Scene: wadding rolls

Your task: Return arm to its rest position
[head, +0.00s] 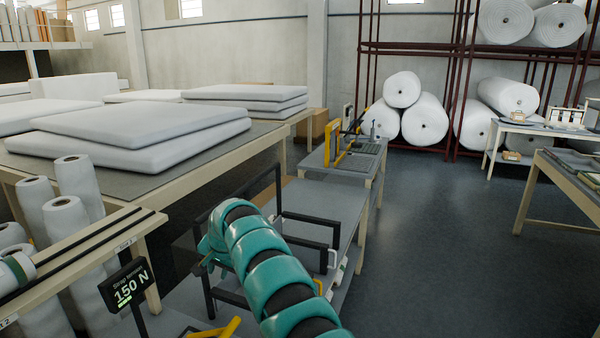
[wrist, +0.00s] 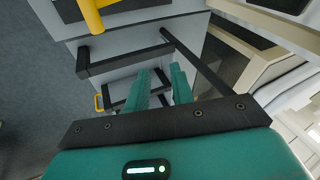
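My teal and black segmented arm reaches from the bottom of the head view up and left, curving down at its far end over a low grey bench (head: 325,207). My gripper (wrist: 160,72) shows in the wrist view as two teal fingers with a gap between them. It is open and nothing shows between the fingers. In the head view the gripper is mostly hidden behind the curve of my arm. The fingers point toward a black bar frame (wrist: 125,62), which also stands on the bench in the head view (head: 307,217).
A strap tension display (head: 125,285) reading 150 N and upright white rolls (head: 70,220) stand at the left. A table with stacked white pads (head: 140,130) is behind. A yellow bar (wrist: 92,15) is near the gripper. Open floor (head: 460,230) lies to the right.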

